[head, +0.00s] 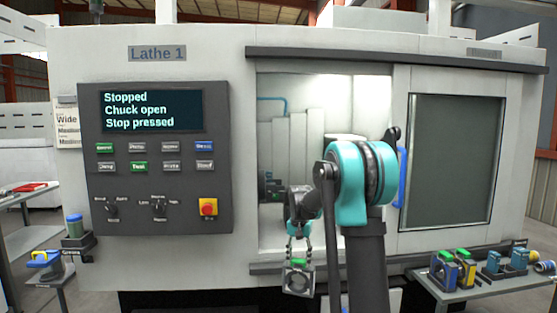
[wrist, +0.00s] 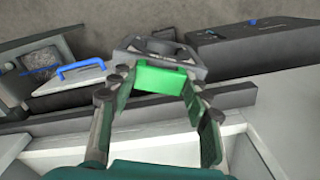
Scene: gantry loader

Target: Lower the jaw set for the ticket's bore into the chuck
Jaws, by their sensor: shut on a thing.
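My gripper (head: 299,257) hangs in front of the lathe, below the open doorway's sill. It is shut on a jaw set (head: 298,281), a grey block with a round opening and a green grip on top. In the wrist view the green grip (wrist: 161,79) sits between my fingertips, with the grey body beyond. The lathe's doorway (head: 290,120) is open and lit inside. The chuck cannot be clearly made out; my arm covers part of the interior.
The screen (head: 152,111) reads Stopped, Chuck open, Stop pressed. Other jaw sets, blue (head: 444,269) and yellow (head: 467,271), stand on the right shelf (head: 480,291). A blue-handled item (head: 45,259) and a grease pot (head: 74,227) are at left. The door's blue handle (head: 402,178) borders the opening.

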